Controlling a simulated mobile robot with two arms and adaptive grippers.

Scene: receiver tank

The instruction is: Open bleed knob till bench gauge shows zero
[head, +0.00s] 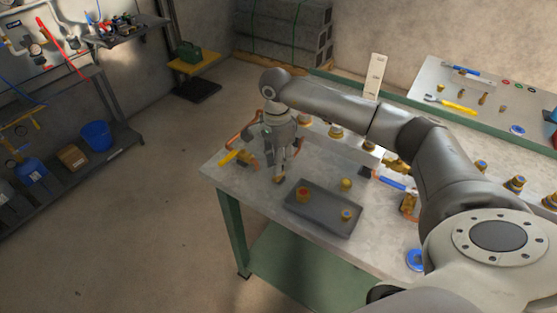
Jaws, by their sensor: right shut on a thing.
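My right gripper (279,172) points down over the near-left part of the metal bench (232,183), beside a dark tray. Its fingers are shut on a small brass-coloured knob (279,179), mostly hidden by the fingertips; I cannot tell for sure that it is the bleed knob. A yellow-handled fitting (229,158) and orange-copper piping stand just left of the gripper. No bench gauge face can be read, and part of the bench is hidden behind my right arm. My left gripper is not in view.
The dark tray (324,223) holds several brass fittings close to the gripper's right. More brass fittings and a blue-handled tool (392,181) lie under my arm.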

